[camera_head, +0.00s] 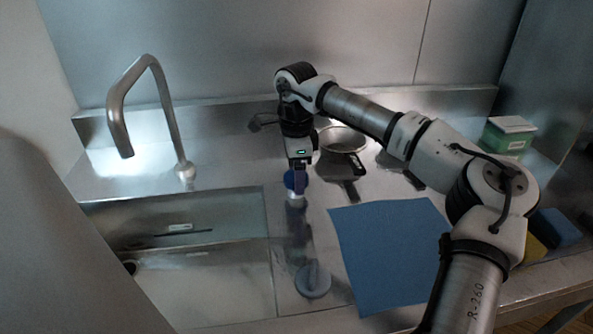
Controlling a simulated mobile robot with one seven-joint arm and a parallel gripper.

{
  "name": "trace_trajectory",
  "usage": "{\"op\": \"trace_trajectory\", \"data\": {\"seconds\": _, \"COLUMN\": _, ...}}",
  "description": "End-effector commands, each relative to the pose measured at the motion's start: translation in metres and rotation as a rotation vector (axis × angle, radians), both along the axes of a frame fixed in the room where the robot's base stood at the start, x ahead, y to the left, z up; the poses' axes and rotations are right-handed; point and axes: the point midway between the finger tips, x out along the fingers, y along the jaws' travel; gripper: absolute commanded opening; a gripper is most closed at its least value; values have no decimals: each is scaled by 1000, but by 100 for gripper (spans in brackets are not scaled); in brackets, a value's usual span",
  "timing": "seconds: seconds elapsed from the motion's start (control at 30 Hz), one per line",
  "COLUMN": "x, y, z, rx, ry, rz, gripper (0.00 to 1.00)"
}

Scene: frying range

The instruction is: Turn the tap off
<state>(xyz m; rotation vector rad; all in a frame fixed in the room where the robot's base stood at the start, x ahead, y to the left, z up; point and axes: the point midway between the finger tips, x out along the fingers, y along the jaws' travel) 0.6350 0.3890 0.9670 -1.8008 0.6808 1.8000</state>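The tap's metal spout (150,62) rises from the counter behind the sink at the left and bends down over the basin. I cannot make out a stream of water below its mouth. A small blue knob (290,181) on a pale base stands on the counter right of the sink; it looks like the tap's control. My gripper (298,181) points down from above at this knob, with a finger close against its right side. The other finger is hidden or too small to make out, so I cannot tell whether the gripper holds the knob.
The sink basin (195,212) opens at the left. A grey round disc (313,281) lies at the front, beside a blue mat (385,250). A pan (343,139) stands behind my gripper. A green-and-white box (508,135) and a blue block (556,227) are at the right.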

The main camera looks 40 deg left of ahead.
Motion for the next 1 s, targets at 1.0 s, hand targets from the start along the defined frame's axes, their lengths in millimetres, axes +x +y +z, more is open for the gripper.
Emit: {"op": "trace_trajectory", "data": {"seconds": 1.0, "x": 0, "y": 0, "z": 138, "rx": -1, "ry": 1, "rz": 0, "gripper": 72}}
